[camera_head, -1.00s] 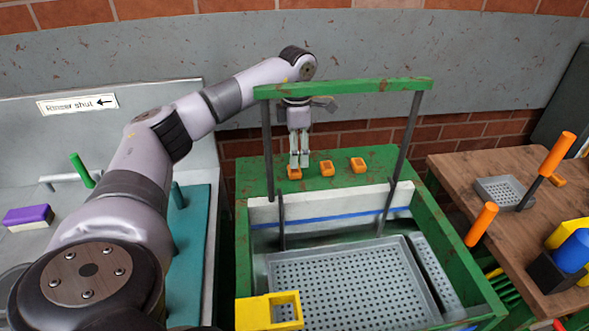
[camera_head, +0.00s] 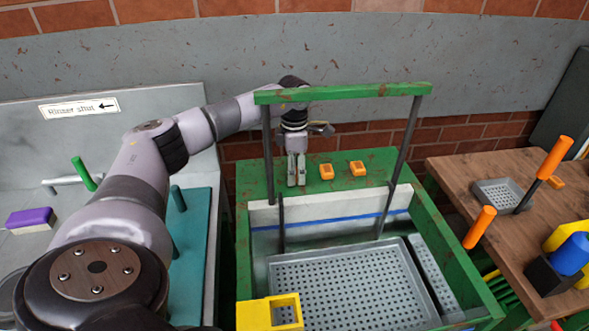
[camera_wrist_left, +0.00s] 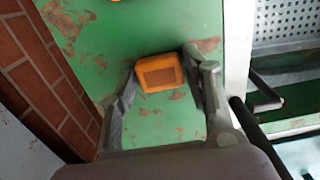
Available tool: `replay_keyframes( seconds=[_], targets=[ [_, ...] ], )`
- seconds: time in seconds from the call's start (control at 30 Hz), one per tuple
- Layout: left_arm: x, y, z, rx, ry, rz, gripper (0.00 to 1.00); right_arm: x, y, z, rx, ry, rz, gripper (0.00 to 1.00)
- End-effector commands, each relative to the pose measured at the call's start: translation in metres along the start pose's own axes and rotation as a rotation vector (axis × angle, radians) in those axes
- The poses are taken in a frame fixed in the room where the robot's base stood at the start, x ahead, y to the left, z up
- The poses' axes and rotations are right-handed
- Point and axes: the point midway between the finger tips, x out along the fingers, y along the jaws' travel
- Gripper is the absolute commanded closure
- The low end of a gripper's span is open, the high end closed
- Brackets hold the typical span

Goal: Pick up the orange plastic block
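Orange plastic blocks lie in a row on the far green ledge. In the head view I see the middle block (camera_head: 326,171) and the right block (camera_head: 358,168). The leftmost block is hidden there behind my left gripper (camera_head: 296,184). In the left wrist view that orange block (camera_wrist_left: 160,73) sits on the green surface between the fingertips of my left gripper (camera_wrist_left: 160,62). The fingers are spread, one on each side of it, with the tips very near its sides. I cannot make out firm contact. My right gripper is not in view.
A green frame bar (camera_head: 345,93) on posts spans above the ledge. A white board (camera_head: 335,213) and a perforated grey tray (camera_head: 350,285) lie in front. A yellow block (camera_head: 252,313) is at the near edge. A wooden table (camera_head: 465,170) stands right.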

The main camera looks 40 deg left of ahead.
Motion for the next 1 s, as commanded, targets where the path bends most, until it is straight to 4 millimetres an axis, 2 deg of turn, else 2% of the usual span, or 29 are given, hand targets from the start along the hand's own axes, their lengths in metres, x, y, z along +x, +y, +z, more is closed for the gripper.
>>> replay_keyframes(
  seconds=[0.03, 0.33, 0.67, 0.83, 1.0],
  targets=[
    [0.0, 0.0, 0.0, 0.0, 0.0, 0.0, 0.61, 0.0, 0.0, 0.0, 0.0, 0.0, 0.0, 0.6],
    [0.0, 0.0, 0.0, 0.0, 0.0, 0.0, 0.81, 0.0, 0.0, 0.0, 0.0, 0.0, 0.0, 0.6],
    [-0.003, 0.0, 0.0, 0.0, -0.001, 0.0, 0.82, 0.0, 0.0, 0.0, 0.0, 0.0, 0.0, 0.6],
    [-0.018, 0.001, 0.001, 0.0, -0.003, 0.002, 0.82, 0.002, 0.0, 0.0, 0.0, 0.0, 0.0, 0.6],
    [-0.051, 0.001, 0.001, 0.0, -0.005, 0.003, 0.82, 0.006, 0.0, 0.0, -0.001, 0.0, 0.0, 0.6]
  ],
)
